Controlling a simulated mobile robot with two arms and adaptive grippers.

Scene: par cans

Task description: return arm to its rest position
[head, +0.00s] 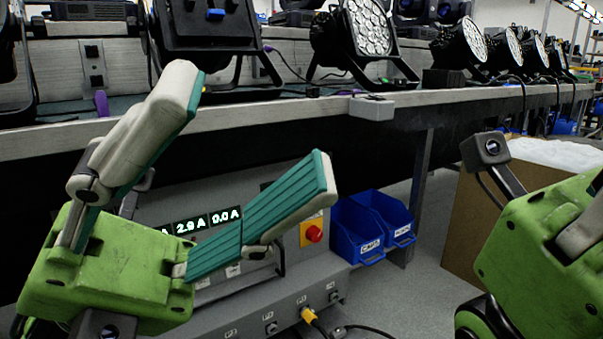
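My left gripper (258,128) is large in the head view, left of the middle. Its two pale fingers with teal pads are spread wide apart, with nothing between them. It is in front of the bench edge and appears clear of it. My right gripper's green body (540,262) shows at the right edge of the head view. Its fingers are mostly out of frame or hidden, so I cannot see how far apart they are.
Several par cans (368,30) stand along the bench (225,114). A grey box (372,107) sits at its front edge. Below are a power unit with a red knob (314,234), blue bins (358,236) and a cardboard box (478,222). Grey floor shows between the bins and cardboard box.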

